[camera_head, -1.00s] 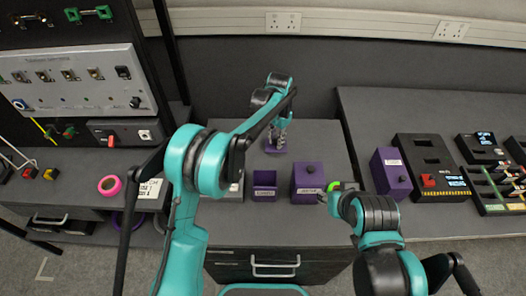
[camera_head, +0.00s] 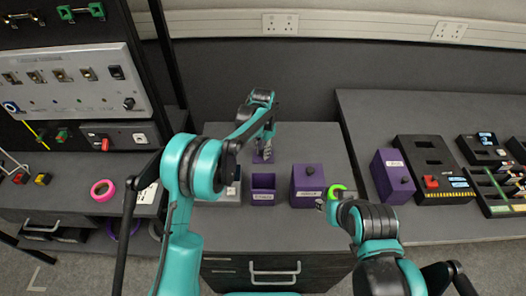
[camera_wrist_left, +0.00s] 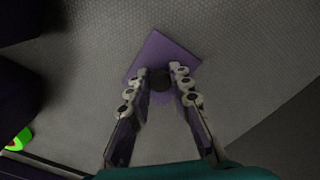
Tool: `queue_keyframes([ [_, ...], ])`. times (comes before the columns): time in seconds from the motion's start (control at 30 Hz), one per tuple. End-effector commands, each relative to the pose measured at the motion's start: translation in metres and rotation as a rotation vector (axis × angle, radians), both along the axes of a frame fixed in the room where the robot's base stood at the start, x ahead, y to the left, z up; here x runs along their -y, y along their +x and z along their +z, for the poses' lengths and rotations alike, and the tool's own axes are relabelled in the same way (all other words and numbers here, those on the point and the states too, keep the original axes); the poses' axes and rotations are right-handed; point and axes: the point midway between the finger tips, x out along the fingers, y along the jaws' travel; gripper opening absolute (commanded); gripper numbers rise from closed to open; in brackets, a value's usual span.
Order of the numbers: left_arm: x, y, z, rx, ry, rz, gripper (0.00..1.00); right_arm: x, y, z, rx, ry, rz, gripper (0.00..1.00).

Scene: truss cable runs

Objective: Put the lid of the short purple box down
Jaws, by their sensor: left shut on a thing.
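The purple lid (camera_head: 259,158) is a flat square with a dark knob. My left gripper (camera_head: 264,147) is shut on that knob, behind the short purple box. In the left wrist view the lid (camera_wrist_left: 163,52) spreads out beyond the fingers, and the knob sits between the fingertips (camera_wrist_left: 160,82). The lid is at or just above the grey worktop; I cannot tell if it touches. The short purple box (camera_head: 263,196) stands open on top, with a label on its front. My right gripper (camera_head: 324,204) is beside the taller purple box; its jaws are too small to read.
The taller purple box (camera_head: 307,190), with a knobbed lid, stands right of the short box. A green ring (camera_head: 338,188) is by my right gripper. Another purple box (camera_head: 392,178) and black trays (camera_head: 433,160) stand on the right counter. The worktop behind the boxes (camera_head: 310,142) is clear.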

Motion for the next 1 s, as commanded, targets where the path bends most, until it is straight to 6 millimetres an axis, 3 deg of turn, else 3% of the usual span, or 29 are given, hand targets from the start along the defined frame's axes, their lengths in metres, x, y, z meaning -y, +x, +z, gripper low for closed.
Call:
queue_keyframes([
  [0.03, 0.000, 0.000, -0.003, 0.000, 0.000, 0.000, 0.00, 0.000, 0.000, -0.002, 0.000, 0.000, 0.000, 0.40],
  [0.07, 0.000, 0.000, -0.002, 0.000, 0.000, 0.000, 0.28, 0.000, 0.000, -0.001, 0.000, 0.000, 0.000, 0.40],
  [0.1, 0.000, 0.000, -0.002, 0.000, 0.000, 0.000, 0.39, 0.000, 0.000, -0.001, 0.000, 0.000, 0.000, 0.40],
  [0.13, 0.000, 0.000, -0.002, 0.000, 0.000, 0.000, 0.41, 0.000, 0.000, -0.001, 0.000, 0.000, 0.000, 0.40],
  [0.4, 0.000, 0.000, -0.001, 0.000, 0.000, 0.000, 0.41, 0.000, 0.000, -0.001, 0.000, 0.000, 0.000, 0.40],
  [0.53, 0.000, 0.000, 0.008, 0.000, 0.000, 0.000, 0.41, 0.000, 0.000, 0.004, 0.000, 0.000, 0.000, 0.40],
  [1.0, 0.000, 0.000, 0.103, 0.000, 0.000, 0.000, 0.41, 0.000, 0.000, 0.035, 0.000, 0.000, 0.000, 0.40],
])
